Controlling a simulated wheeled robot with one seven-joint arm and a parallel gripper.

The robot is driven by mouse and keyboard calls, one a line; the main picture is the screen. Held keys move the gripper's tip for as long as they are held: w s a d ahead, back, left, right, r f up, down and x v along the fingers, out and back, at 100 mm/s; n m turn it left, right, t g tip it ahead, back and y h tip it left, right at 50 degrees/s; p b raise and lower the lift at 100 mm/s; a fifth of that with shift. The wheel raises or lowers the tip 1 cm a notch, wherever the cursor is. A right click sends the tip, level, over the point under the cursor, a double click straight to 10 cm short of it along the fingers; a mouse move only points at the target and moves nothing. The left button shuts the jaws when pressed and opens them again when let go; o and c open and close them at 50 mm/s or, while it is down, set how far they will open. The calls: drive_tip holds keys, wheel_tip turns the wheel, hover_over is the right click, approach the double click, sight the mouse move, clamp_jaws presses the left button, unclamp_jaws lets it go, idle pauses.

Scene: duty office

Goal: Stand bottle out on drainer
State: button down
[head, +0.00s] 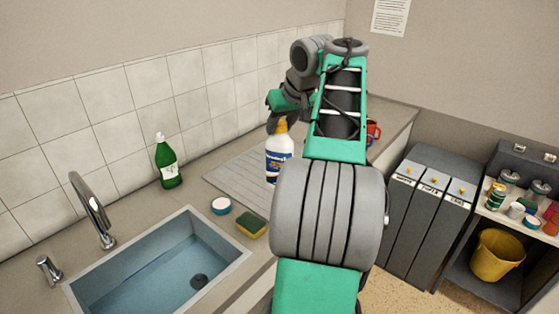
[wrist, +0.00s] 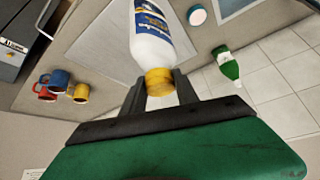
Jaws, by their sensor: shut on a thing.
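A white bottle with a blue label and yellow cap (head: 279,158) is upright over the grey ribbed drainer (head: 232,174) in the head view. My gripper (head: 281,122) is above it and shut on its cap. In the wrist view the bottle (wrist: 152,45) hangs from the cap between my two dark fingers (wrist: 160,88), over or on the drainer (wrist: 100,35). I cannot tell whether its base touches the drainer; my arm hides part of the drainer's right side.
A green bottle (head: 167,163) stands by the tiled wall. A round blue-and-white tub (head: 221,205) and a sponge (head: 251,226) lie between drainer and sink (head: 150,268). Mugs (wrist: 55,84) stand beyond the drainer. Grey bins (head: 430,215) and a shelf (head: 505,240) are right.

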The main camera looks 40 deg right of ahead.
drive_tip(key=w+d+f+p, duration=0.2)
drive_tip(key=w+d+f, duration=0.6)
drive_tip(key=f, duration=0.4)
drive_tip(key=shift+w+d+f, duration=0.15)
drive_tip(key=shift+d+f, duration=0.05)
drive_tip(key=shift+d, duration=0.4)
drive_tip(key=c, duration=0.9)
unclamp_jaws()
